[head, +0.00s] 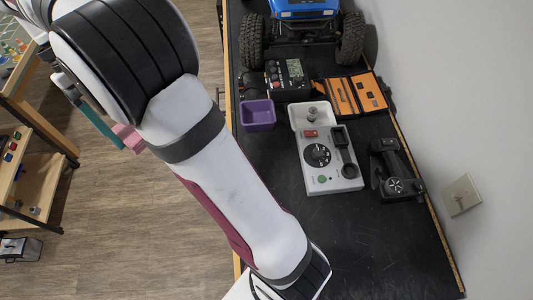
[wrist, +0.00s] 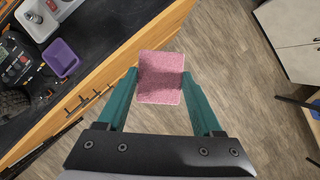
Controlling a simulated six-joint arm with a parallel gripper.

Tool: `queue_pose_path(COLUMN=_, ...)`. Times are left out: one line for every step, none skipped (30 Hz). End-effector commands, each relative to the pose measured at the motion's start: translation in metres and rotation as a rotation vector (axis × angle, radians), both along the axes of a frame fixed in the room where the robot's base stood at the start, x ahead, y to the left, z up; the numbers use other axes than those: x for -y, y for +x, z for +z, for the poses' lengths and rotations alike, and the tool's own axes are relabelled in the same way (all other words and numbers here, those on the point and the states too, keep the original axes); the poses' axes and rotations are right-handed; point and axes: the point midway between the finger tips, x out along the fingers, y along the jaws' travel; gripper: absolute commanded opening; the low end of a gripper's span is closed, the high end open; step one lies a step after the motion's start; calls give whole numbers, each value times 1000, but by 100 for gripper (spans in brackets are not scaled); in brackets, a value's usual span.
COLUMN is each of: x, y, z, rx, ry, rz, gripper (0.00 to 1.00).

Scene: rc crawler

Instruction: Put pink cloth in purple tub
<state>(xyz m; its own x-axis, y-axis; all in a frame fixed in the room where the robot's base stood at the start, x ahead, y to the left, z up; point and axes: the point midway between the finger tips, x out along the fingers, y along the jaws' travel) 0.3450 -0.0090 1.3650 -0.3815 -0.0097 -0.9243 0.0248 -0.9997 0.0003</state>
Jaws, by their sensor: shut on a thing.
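My gripper (wrist: 160,85) is shut on the pink cloth (wrist: 160,78), which sits between the two teal fingers in the wrist view. The cloth is a small pink block-like piece and is held over the wooden floor, off the bench. In the head view the cloth (head: 129,137) shows at the left of my arm, beside a teal finger (head: 100,124); the rest of my gripper is hidden behind the arm. The purple tub (head: 258,126) stands on the black bench top, right of my arm. It also shows in the wrist view (wrist: 61,58) at upper left and looks empty.
A white tray (head: 298,117) and a grey control box (head: 329,165) stand right of the tub. A charger (head: 288,80) and a blue crawler (head: 303,8) are behind it. The bench's wooden edge (wrist: 113,72) lies between cloth and tub. Wooden shelving (head: 35,160) stands at left.

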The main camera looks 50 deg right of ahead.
Motion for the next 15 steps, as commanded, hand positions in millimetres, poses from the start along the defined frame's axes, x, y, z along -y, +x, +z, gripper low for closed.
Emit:
queue_pose_path(x=10, y=0, z=-3, rx=-3, ry=0, rz=17, gripper=15)
queue_pose_path(x=19, y=0, z=-6, rx=-3, ry=-1, rz=38, gripper=15)
queue_pose_path(x=33, y=0, z=-10, rx=-4, ry=0, rz=71, gripper=15)
queue_pose_path(x=45, y=0, z=-14, rx=-4, ry=1, rz=101, gripper=15)
queue_pose_path(x=59, y=-1, z=-18, rx=-4, ry=-1, rz=134, gripper=15)
queue_pose_path(x=77, y=-3, z=-23, rx=-5, ry=0, rz=184, gripper=15)
queue_pose_path(x=92, y=-5, z=-27, rx=-5, ry=0, rz=222, gripper=15)
queue_pose_path(x=107, y=-8, z=-32, rx=-5, ry=0, rz=263, gripper=15)
queue_pose_path(x=128, y=-12, z=-38, rx=-5, ry=1, rz=322, gripper=15)
queue_pose_path(x=145, y=-16, z=-42, rx=-5, ry=0, rz=372, gripper=15)
queue_pose_path(x=162, y=-21, z=-47, rx=-6, ry=0, rz=422, gripper=15)
queue_pose_path(x=186, y=-29, z=-54, rx=-5, ry=0, rz=495, gripper=15)
queue_pose_path(x=204, y=-37, z=-59, rx=-6, ry=1, rz=553, gripper=15)
queue_pose_path(x=221, y=-45, z=-64, rx=-6, ry=1, rz=612, gripper=15)
queue_pose_path(x=243, y=-56, z=-71, rx=-6, ry=2, rz=691, gripper=15)
